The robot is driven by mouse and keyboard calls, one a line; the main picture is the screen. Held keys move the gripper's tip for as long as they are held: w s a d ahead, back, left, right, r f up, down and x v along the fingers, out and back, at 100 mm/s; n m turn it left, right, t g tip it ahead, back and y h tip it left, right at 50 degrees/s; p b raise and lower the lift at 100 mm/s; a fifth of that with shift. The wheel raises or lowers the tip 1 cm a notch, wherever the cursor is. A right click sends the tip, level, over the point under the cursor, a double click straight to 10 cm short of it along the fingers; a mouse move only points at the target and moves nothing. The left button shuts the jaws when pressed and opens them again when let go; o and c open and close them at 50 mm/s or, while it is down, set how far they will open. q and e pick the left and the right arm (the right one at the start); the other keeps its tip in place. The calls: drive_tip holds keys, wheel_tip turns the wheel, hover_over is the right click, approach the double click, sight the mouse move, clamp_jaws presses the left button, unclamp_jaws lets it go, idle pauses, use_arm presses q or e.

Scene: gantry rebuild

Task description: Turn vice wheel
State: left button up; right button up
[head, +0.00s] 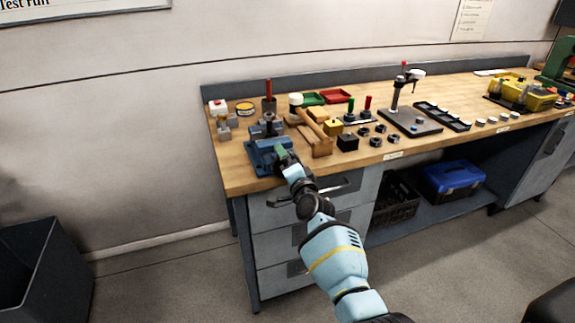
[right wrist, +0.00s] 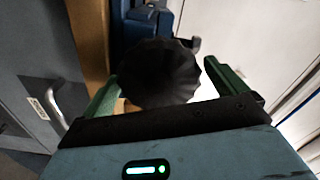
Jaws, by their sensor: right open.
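The blue vice (head: 262,152) sits on the front left corner of the wooden workbench. In the right wrist view its black ribbed wheel (right wrist: 160,68) faces me, with part of the blue vice body (right wrist: 122,30) behind it. My right gripper (head: 284,156) is at the front of the vice in the head view and hides the wheel there. In the right wrist view the green fingers of my right gripper (right wrist: 163,80) stand open, one on each side of the wheel. I cannot tell whether either finger touches it. My left gripper is not in view.
A wooden block piece (head: 316,140), a black block (head: 347,142) and several dark nuts lie right of the vice on the workbench (head: 235,172). Drawers with handles (head: 318,197) are below my right gripper. A dark bin (head: 50,265) stands on the floor at left.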

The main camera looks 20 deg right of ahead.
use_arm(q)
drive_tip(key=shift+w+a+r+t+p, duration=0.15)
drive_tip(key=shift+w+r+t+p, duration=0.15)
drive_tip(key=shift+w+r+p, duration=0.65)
use_arm(e)
drive_tip(key=s, duration=0.7)
drive_tip(key=shift+s+d, duration=0.15)
drive_tip(key=shift+s, duration=0.25)
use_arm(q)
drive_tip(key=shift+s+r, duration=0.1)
